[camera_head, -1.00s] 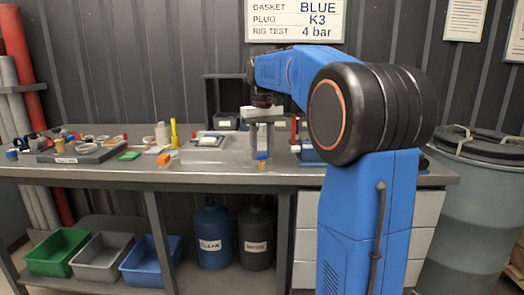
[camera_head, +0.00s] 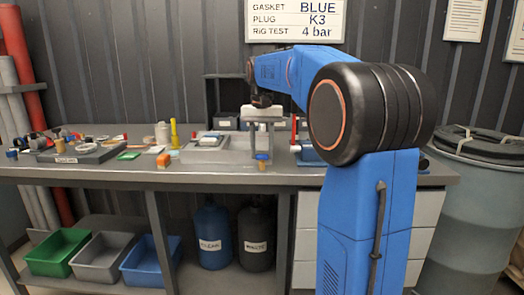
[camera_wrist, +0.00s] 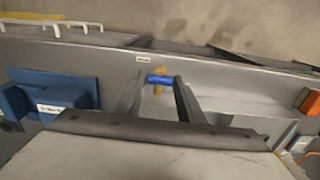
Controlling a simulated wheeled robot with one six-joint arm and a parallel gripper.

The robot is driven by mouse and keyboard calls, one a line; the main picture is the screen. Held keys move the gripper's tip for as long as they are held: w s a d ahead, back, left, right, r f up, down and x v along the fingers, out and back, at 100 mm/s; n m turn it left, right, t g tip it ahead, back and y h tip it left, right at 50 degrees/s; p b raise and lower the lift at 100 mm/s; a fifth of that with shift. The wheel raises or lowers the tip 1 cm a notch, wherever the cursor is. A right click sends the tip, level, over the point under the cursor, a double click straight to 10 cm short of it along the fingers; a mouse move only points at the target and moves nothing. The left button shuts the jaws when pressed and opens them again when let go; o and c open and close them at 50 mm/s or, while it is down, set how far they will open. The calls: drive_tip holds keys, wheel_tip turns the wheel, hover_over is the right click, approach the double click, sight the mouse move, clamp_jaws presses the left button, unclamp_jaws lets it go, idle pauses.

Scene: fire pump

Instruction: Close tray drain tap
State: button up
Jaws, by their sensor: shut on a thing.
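The tap has a blue handle (camera_head: 263,156) and a brass-coloured body (camera_head: 262,165), and sits at the front edge of the bench. In the wrist view the blue handle (camera_wrist: 160,80) lies crosswise between the two fingertips, with the brass body partly hidden beneath it. My gripper (camera_head: 263,150) reaches down over the tap from above. In the wrist view my gripper (camera_wrist: 159,79) is shut on the blue handle, one dark finger at each end of it. A shallow grey tray (camera_head: 190,155) is on the bench behind and left of the tap.
An orange block (camera_head: 163,160) and a green piece (camera_head: 129,156) lie left of the tap. A blue fixture (camera_wrist: 55,95) stands on the other side. Labelled blue (camera_head: 211,225) and dark (camera_head: 255,225) containers stand under the bench. The space in front of the bench is clear.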

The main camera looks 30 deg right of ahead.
drive_tip(key=o, duration=0.8)
drive_tip(key=shift+r, duration=0.15)
wheel_tip(320, 180, up, 17)
drive_tip(key=shift+r, duration=0.1)
idle(0.6)
drive_tip(key=s+a+f+n+t, duration=0.1)
drive_tip(key=s+a+f, duration=0.4)
drive_tip(key=s+f, duration=0.5)
drive_tip(key=s+a+f+n+t, duration=0.2)
drive_tip(key=s+a+f, duration=0.3)
drive_tip(key=s+f, duration=0.5)
drive_tip(key=s+a+f+n+t, duration=0.1)
drive_tip(key=s+a+f+n, duration=0.3)
drive_tip(key=s+f, duration=0.7)
drive_tip(key=shift+a+f+t, duration=0.15)
drive_tip(key=shift+a+f, duration=0.2)
drive_tip(key=shift+f, duration=0.65)
drive_tip(key=shift+a+f+t, duration=0.1)
drive_tip(key=shift+a+f, duration=0.3)
drive_tip(key=shift+f, duration=0.65)
drive_tip(key=shift+a+f+t, duration=0.15)
drive_tip(key=shift+a+f, duration=0.2)
drive_tip(key=shift+f, duration=0.65)
